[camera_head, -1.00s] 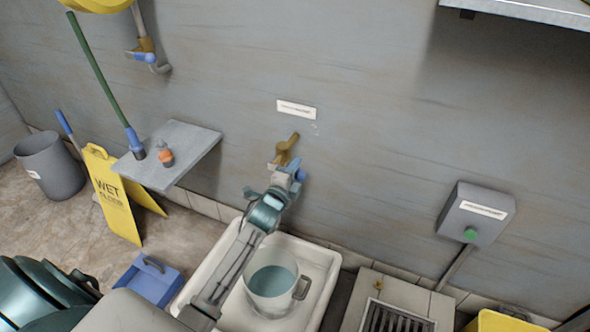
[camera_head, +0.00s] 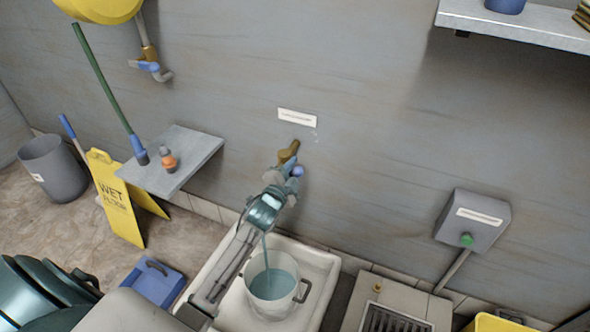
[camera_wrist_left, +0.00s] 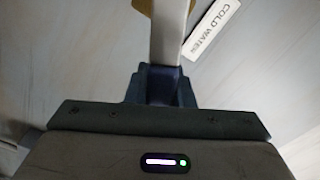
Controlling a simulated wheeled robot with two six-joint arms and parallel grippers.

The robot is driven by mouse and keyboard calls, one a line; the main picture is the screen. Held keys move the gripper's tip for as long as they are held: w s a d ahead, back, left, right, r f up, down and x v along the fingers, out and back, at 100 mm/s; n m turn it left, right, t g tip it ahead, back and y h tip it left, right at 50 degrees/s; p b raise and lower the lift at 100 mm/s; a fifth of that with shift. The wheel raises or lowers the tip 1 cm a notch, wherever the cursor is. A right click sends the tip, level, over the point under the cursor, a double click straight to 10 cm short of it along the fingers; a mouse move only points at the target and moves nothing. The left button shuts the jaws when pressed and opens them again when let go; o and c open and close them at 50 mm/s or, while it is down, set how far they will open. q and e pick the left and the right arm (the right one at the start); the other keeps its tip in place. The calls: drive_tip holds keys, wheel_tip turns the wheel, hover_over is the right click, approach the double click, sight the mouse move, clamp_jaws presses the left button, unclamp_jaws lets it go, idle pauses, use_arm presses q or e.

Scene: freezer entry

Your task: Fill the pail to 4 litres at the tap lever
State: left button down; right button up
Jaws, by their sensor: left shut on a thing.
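The pail (camera_head: 270,309) is pale grey with a side handle and stands upright in the white sink (camera_head: 320,262). It holds bluish water; I cannot read its level in litres. A thin stream of water (camera_head: 266,250) falls into it. The brass tap (camera_head: 289,151) is on the wall above, with a blue part (camera_head: 297,170) beside my left gripper (camera_head: 283,180). My left gripper is shut on the tap lever; the arm hides much of the tap. In the left wrist view, a pale bar (camera_wrist_left: 168,40) runs down to the jaws (camera_wrist_left: 160,85). My right gripper is not in view.
A label (camera_head: 297,117) is above the tap. A grey box with a green button (camera_head: 466,240) is on the wall at right. A small shelf (camera_head: 196,158), a yellow wet-floor sign (camera_head: 115,200) and a grey bin (camera_head: 52,170) are at left. A floor drain (camera_head: 392,320) is right of the sink.

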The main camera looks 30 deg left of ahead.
use_arm(q)
drive_tip(key=shift+a+r+n+p, duration=0.15)
drive_tip(key=shift+a+r+n, duration=0.15)
drive_tip(key=shift+n, duration=0.45)
drive_tip(key=shift+a+r+n+p, duration=0.1)
drive_tip(key=shift+a+r+n, duration=0.2)
drive_tip(key=shift+n, duration=0.4)
drive_tip(key=shift+a+r+n+p, duration=0.15)
drive_tip(key=shift+r+n, duration=0.2)
drive_tip(key=shift+n, duration=0.4)
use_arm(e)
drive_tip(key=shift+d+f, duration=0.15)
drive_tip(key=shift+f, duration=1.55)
use_arm(q)
drive_tip(key=shift+s, duration=0.1)
drive_tip(key=c, duration=1.2)
unclamp_jaws()
drive_tip(key=shift+c, duration=0.2)
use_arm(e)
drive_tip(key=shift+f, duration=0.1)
use_arm(q)
drive_tip(key=s+b, duration=0.1)
drive_tip(key=s, duration=0.9)
drive_tip(key=shift+s+d+b, duration=0.25)
drive_tip(key=shift+s+b, duration=0.15)
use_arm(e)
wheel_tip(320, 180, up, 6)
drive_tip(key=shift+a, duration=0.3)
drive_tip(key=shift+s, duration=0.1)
